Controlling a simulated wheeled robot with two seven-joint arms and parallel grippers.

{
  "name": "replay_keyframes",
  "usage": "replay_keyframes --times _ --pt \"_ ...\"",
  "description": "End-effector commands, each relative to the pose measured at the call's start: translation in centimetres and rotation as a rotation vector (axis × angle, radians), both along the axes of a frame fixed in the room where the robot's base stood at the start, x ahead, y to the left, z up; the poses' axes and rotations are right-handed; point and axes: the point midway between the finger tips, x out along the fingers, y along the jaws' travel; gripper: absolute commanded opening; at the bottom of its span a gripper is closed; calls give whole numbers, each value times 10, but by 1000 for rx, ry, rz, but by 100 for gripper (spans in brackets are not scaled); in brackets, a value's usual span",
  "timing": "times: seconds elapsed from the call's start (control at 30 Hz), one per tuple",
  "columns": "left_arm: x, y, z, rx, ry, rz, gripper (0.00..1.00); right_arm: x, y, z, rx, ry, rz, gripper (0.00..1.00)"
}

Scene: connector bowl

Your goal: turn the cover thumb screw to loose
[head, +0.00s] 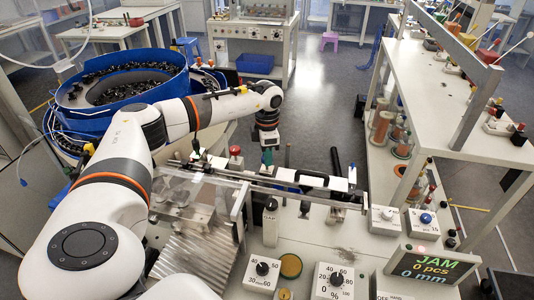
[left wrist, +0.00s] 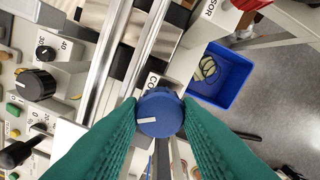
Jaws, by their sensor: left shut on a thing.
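The cover thumb screw (left wrist: 160,112) is a blue round knob with a white pointer line, in the middle of the left wrist view. The line points left and slightly down there. A partly hidden label starting "CO" stands beside it. My left gripper (left wrist: 159,116) has its green fingers on both sides of the knob and is shut on it. In the head view my left gripper (head: 267,157) is at the far end of the track; the knob cannot be made out there. My right gripper is not in view.
A metal track (head: 285,188) runs across the machine. A display (head: 436,266) reads "JAM 0 pcs 0 mm". Black dials (head: 262,268) stand at the front. A blue bowl feeder (head: 122,88) is at the left, white shelving (head: 440,90) at the right. A blue bin (left wrist: 222,77) lies beyond the knob.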

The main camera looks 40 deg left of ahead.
Motion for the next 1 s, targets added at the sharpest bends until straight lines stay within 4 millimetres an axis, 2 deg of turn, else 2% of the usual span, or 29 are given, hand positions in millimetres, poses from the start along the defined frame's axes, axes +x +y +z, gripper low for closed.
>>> replay_keyframes --times 1.0 --pt "1 1 3 -1 -7 966 8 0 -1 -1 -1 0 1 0"
